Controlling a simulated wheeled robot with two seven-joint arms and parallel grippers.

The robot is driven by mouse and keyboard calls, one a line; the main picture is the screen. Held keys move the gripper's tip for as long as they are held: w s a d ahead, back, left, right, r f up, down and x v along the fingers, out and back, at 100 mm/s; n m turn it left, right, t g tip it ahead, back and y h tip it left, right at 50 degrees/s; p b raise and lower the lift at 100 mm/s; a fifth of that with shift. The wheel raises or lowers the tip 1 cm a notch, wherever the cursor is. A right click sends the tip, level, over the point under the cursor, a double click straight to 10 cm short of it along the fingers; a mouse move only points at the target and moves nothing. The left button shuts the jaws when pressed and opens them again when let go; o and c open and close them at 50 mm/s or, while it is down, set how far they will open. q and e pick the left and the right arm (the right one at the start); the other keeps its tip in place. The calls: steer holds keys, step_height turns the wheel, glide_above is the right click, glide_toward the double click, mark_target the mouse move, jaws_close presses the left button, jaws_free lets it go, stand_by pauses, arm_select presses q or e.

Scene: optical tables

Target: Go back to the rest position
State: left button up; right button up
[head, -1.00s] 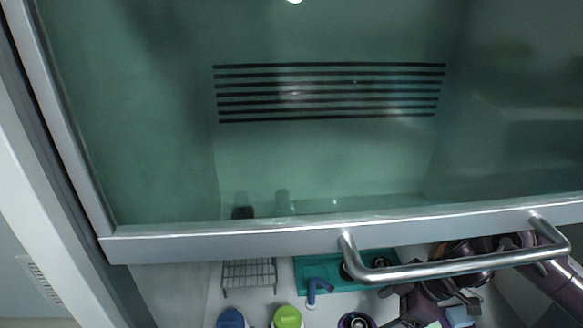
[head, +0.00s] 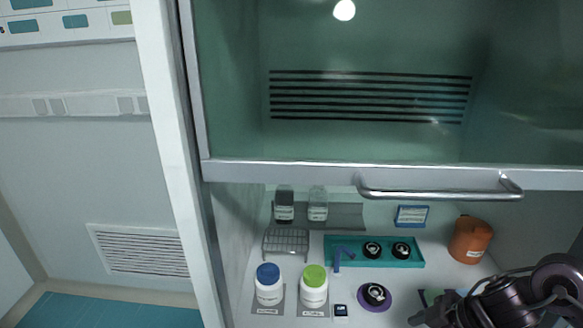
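My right arm comes in at the lower right corner. Its dark gripper (head: 432,313) is low over the right front of the hood's work surface, partly cut off by the bottom edge. I cannot make out whether its fingers are apart. It is clear of the metal handle (head: 440,193) on the hood's glass sash (head: 365,135). The sash is raised, with an opening below it. My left gripper is out of view.
Inside are a blue-capped bottle (head: 268,285), a green-capped bottle (head: 314,287), a wire rack (head: 286,243), a teal tray (head: 340,244), a purple round base (head: 374,298) and an orange container (head: 470,240). The white hood post (head: 178,150) stands left.

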steer(key=shift+t, duration=0.7)
steer(key=w+a, duration=0.1)
steer(key=a+f, duration=0.1)
steer(key=w+a, duration=0.1)
steer(key=a, duration=0.1)
steer(key=shift+w+f, duration=0.35)
steer(key=a+t, duration=0.1)
steer(key=a+m+t, duration=0.1)
steer(key=a, duration=0.1)
steer(key=w+a+t, duration=0.1)
steer(key=a, duration=0.1)
steer(key=shift+a+m+t, duration=0.2)
steer(key=shift+m+t, duration=0.1)
steer(key=shift+a+m+t+h, duration=0.15)
steer(key=shift+m+t+h, duration=0.3)
steer(key=shift+m, duration=0.25)
steer(key=s+d+f+m+g+h, duration=0.2)
steer(key=s+d+m+g, duration=0.15)
steer(key=s, duration=0.35)
steer(key=s+d+f+m+g+h, duration=0.2)
steer(key=s+f+m+h, duration=0.1)
steer(key=s+m, duration=0.25)
step_height(320, 180, down, 29)
steer(key=s+n+g, duration=0.1)
steer(key=s, duration=0.2)
steer(key=s+d+f+g, duration=0.1)
steer(key=s+d+f, duration=0.2)
steer(key=s+f, duration=1.5)
steer(key=shift+s+f, duration=0.2)
steer(key=shift+f, duration=0.05)
